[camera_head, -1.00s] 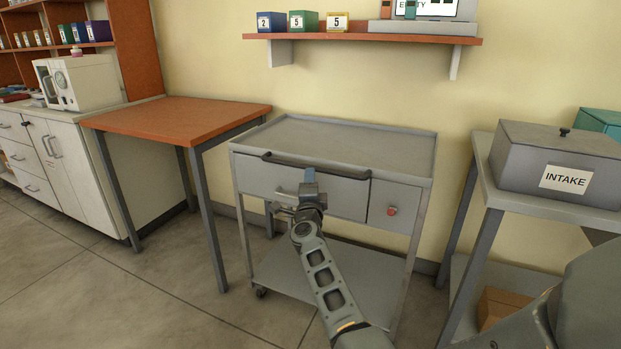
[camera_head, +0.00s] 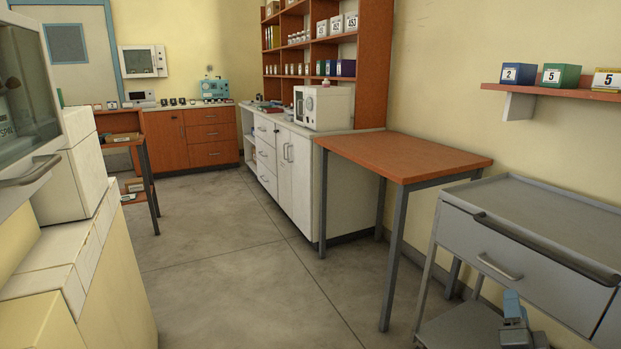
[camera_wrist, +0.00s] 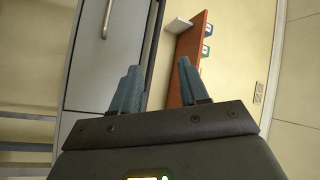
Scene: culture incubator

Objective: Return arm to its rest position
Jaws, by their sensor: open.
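My gripper shows in the wrist view (camera_wrist: 158,88) with its two blue-grey fingers apart and nothing between them. In the head view part of my gripper (camera_head: 514,318) shows at the bottom right, in front of the grey cart (camera_head: 560,210). The cart's drawer front with a metal handle also shows in the wrist view, left of the fingers. I see no contact between the fingers and the cart. Most of my arm is out of the head view.
An orange-topped table (camera_head: 410,155) stands left of the cart. White cabinets (camera_head: 290,165) carry a white device (camera_head: 322,106). A wall shelf (camera_head: 550,92) holds several numbered boxes. A white bench (camera_head: 75,270) is at the left. The floor between is clear.

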